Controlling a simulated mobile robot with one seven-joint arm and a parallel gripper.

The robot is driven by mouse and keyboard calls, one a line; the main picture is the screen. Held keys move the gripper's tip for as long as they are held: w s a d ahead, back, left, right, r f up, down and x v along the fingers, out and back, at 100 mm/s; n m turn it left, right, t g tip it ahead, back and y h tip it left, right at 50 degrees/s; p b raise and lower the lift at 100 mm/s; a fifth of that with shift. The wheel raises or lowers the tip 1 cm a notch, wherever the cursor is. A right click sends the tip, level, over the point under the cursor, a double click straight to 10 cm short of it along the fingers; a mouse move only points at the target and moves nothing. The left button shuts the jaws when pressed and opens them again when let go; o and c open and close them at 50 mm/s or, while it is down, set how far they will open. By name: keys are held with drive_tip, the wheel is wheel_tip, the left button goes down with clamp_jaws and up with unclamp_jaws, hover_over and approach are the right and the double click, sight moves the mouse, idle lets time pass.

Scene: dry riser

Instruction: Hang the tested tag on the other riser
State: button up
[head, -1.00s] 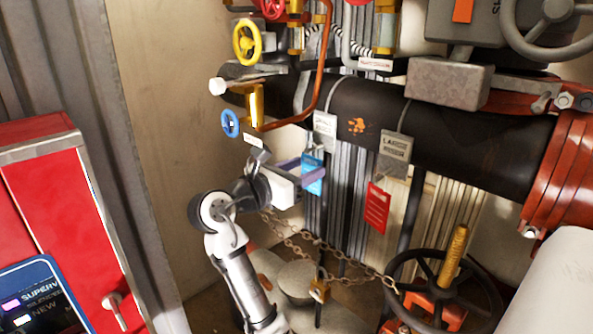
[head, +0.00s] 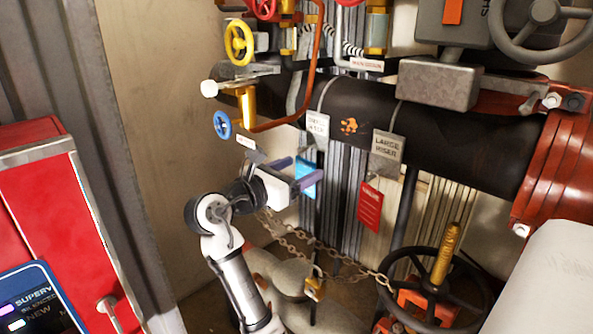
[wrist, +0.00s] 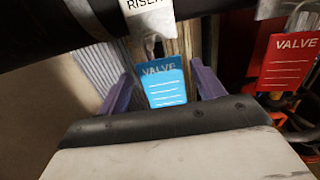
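A blue tag (head: 309,180) headed "VALVE" hangs below the small grey plate (head: 317,124) on the left of the black pipe. In the wrist view the blue tag (wrist: 164,86) is upright under a small hook below the "RISER" plate (wrist: 150,18). A red tag (head: 370,208) hangs below the "LARGE RISER" plate (head: 387,150) to the right; the red tag (wrist: 288,62) is also headed "VALVE". I cannot read which says tested. My gripper (head: 306,170) is open, its purple fingers on either side of the blue tag with gaps visible.
The black pipe (head: 455,125) crosses above the tags. A chain (head: 340,257) with a padlock (head: 314,284) runs below to a dark handwheel (head: 477,290). A red cabinet (head: 45,205) stands far left.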

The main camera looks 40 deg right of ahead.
drive_tip(key=shift+o, duration=0.5)
drive_tip(key=shift+a, duration=0.4)
drive_tip(key=a+b, duration=0.2)
drive_tip(key=a, duration=0.4)
drive_tip(key=shift+s+a, duration=0.3)
drive_tip(key=shift+a, duration=0.05)
